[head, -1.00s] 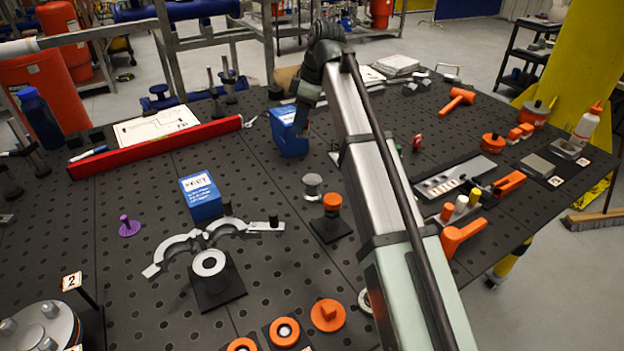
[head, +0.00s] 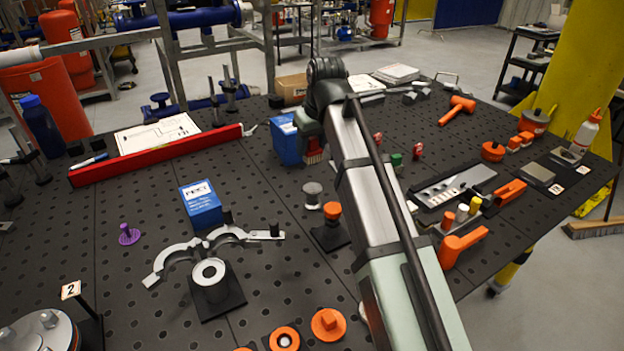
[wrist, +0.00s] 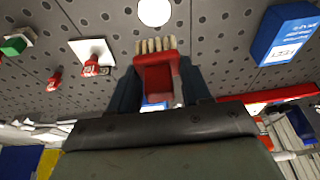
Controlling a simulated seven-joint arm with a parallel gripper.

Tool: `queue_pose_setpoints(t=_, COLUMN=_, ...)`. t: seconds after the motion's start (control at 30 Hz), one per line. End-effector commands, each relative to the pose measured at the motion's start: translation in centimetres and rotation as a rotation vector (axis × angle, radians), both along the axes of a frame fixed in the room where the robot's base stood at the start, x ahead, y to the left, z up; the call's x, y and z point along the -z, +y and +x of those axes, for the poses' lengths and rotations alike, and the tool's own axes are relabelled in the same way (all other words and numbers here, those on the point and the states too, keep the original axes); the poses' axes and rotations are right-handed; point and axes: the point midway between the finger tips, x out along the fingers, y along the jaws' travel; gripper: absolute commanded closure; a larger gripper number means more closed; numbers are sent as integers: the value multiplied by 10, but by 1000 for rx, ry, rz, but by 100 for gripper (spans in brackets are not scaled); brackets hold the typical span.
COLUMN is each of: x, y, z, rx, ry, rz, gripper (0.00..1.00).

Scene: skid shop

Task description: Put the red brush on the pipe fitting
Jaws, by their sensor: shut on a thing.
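The red brush (wrist: 158,78) has a red body and a row of pale bristles. My gripper (wrist: 160,88) is shut on it, with dark fingers on both sides and the bristles pointing outward. In the head view the brush (head: 313,151) shows partly beside my arm, close to the right side of a blue box; my fingertips are mostly hidden there. A silver, spool-like fitting (head: 313,194) stands upright on the table nearer the head camera, apart from the brush. A pale round top (wrist: 154,12) at the upper edge of the wrist view looks like this fitting.
The blue box (head: 286,142) stands close left of my gripper. An orange-topped post (head: 332,212) stands beside the silver fitting. A second blue box (head: 201,204) and an open grey clamp (head: 180,257) lie to the left. Small red pieces and a green block (head: 397,160) lie right.

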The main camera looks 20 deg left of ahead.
Motion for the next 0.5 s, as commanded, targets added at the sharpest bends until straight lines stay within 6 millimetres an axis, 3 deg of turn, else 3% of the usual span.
queue_pose_setpoints(t=0.23, x=40, y=-1, z=-2, rx=-2, ry=2, rz=-1, gripper=82)
queue_pose_setpoints(t=0.5, x=59, y=0, z=-1, rx=-3, ry=1, rz=-1, gripper=82)
